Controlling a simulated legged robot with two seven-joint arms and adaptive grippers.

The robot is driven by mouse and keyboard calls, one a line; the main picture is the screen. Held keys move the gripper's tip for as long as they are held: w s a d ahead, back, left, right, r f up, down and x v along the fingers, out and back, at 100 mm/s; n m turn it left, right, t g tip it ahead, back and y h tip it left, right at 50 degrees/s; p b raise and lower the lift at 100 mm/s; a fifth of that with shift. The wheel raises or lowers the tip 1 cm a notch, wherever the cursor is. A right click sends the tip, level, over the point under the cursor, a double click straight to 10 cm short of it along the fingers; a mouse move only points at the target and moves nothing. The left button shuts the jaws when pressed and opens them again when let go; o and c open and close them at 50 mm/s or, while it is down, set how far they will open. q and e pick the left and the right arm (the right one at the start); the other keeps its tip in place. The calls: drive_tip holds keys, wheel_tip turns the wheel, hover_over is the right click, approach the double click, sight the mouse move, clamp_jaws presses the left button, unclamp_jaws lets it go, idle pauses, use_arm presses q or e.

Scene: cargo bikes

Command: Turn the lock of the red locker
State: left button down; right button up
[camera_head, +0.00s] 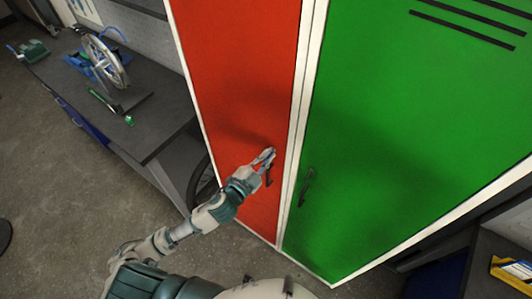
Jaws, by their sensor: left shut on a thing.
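The red locker (235,75) stands upright in the middle of the head view with its door closed. Its small dark lock handle (269,175) sits near the door's right edge and is partly hidden by my gripper. My left gripper (267,155) is at this handle, with its fingers shut on the upper part of the lock. The lower end of the handle shows below the fingers, pointing down. My right gripper is not in the view.
A green locker (410,130) with its own dark handle (307,186) adjoins on the right. A dark workbench (150,110) with a wheel (106,62) and tools stands at left. Another bench (495,265) is at lower right. Open floor (60,190) lies at lower left.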

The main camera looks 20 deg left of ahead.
use_arm(q)
drive_tip(key=m+p, duration=0.2)
drive_tip(key=m, duration=0.2)
drive_tip(key=shift+m, duration=0.3)
drive_tip(key=shift+f+m+p, duration=0.2)
drive_tip(key=shift+m+p, duration=1)
drive_tip(key=shift+m, duration=0.6)
drive_tip(key=shift+f, duration=0.1)
drive_tip(key=c, duration=1.3)
unclamp_jaws()
drive_tip(key=shift+s, duration=0.1)
drive_tip(key=v, duration=1.1)
drive_tip(key=shift+s+a, duration=0.15)
drive_tip(key=shift+s, duration=0.25)
